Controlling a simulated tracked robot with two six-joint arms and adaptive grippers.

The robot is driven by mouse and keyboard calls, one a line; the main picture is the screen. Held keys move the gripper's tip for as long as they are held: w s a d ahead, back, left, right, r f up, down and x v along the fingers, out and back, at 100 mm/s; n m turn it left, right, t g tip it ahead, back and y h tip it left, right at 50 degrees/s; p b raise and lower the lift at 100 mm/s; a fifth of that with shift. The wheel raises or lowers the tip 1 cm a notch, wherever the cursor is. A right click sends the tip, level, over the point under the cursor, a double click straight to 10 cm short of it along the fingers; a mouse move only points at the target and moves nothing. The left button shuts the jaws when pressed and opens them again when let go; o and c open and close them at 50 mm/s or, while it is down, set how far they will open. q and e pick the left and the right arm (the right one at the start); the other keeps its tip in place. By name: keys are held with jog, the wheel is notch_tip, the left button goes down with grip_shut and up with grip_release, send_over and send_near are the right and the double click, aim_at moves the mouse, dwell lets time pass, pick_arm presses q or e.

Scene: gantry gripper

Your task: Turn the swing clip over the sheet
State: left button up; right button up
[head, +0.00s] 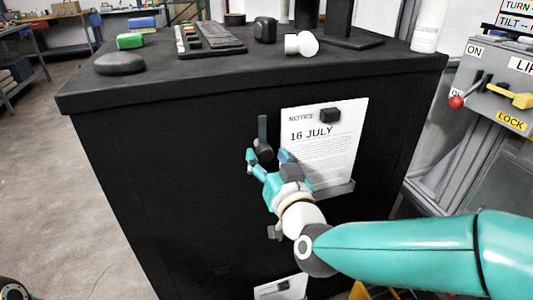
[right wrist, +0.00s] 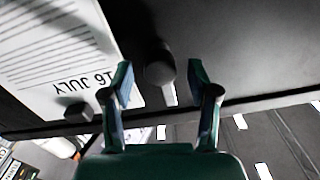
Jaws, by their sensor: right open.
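The sheet (head: 322,150), headed "NOTICE 16 JULY", is upright on the front of the black cabinet (head: 180,170). It shows upside down in the right wrist view (right wrist: 55,50). The dark swing clip (head: 262,130) stands just left of the sheet, its bar pointing up from a round knob, apart from the paper. My right gripper (head: 268,158) is open in front of the clip's lower end. In the right wrist view, the clip's knob (right wrist: 158,70) lies between the parted fingertips (right wrist: 162,82), with gaps on both sides. My left gripper is not seen.
A small black block (head: 330,115) sits on the sheet's top, and a grey ledge (head: 335,190) runs under it. Loose items, including a green block (head: 130,41), stand on the cabinet top. A lever panel (head: 500,90) is at right. Another sheet (head: 281,288) is lower down.

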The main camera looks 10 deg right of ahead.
jog(key=shift+w, duration=0.75)
grip_shut()
